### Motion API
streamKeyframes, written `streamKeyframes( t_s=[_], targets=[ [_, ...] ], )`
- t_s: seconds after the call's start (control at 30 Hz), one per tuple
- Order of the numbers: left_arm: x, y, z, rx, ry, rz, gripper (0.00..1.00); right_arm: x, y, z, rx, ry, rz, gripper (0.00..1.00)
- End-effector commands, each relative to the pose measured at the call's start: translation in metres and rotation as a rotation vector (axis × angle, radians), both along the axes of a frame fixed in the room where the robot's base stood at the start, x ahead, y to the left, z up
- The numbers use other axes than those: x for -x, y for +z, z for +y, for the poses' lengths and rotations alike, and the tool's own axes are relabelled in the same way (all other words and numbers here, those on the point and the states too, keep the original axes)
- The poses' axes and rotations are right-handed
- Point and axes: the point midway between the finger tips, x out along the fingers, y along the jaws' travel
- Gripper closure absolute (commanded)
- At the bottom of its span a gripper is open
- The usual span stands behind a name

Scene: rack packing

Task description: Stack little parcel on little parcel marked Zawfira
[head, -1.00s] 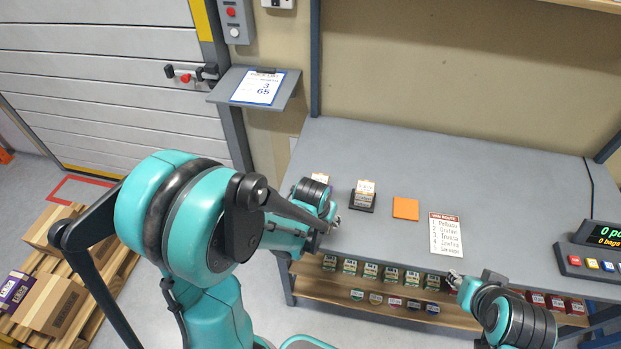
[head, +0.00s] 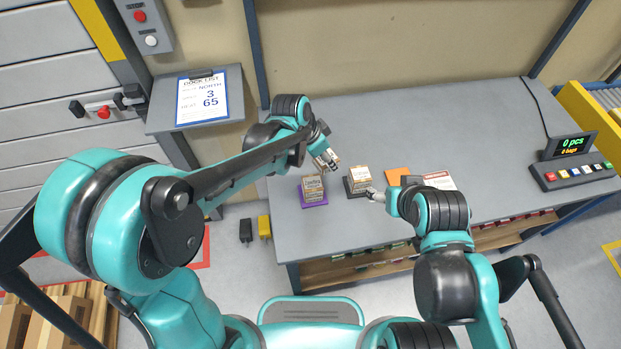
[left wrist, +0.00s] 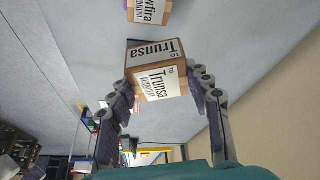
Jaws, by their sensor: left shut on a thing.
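My left gripper (head: 326,161) is above the table and shut on a little parcel. In the left wrist view its fingers (left wrist: 162,86) flank a brown parcel (left wrist: 155,84) with white labels reading Trunsa. A parcel labelled "...wfira" (left wrist: 149,11) lies beyond it at the top of that view. In the head view a parcel (head: 312,187) stands on a purple mat (head: 315,202), below and left of the left gripper. Another parcel (head: 357,178) stands on a dark mat (head: 349,190). My right gripper (head: 376,195) is close beside that one; its opening is unclear.
An orange mat (head: 398,176) and a route sheet (head: 437,181) lie to the right, partly behind my right arm. A counter panel (head: 573,160) with buttons stands at the table's right end. The grey table (head: 440,125) is clear at the back.

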Motion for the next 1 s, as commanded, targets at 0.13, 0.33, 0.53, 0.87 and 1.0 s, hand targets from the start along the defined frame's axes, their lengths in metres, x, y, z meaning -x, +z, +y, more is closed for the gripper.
streamKeyframes(
  t_s=[0.13,0.33,0.53,0.87,1.0],
  targets=[
    [0.008,0.027,-0.049,0.000,-0.218,0.000,0.81,0.000,0.005,0.000,0.000,0.000,0.000,0.30],
    [0.016,0.042,-0.077,0.000,-0.357,0.000,0.81,0.000,0.007,0.000,0.000,0.000,0.000,0.30],
    [0.017,0.024,-0.049,0.000,-0.369,0.000,0.81,0.000,-0.003,0.000,0.000,0.000,0.000,0.30],
    [0.017,-0.019,0.023,0.001,-0.369,-0.001,0.81,0.000,-0.024,0.000,0.000,0.000,0.000,0.30],
    [0.018,-0.026,0.035,0.000,-0.371,-0.001,0.81,0.000,-0.027,0.000,0.000,0.000,0.000,0.30]
  ],
)
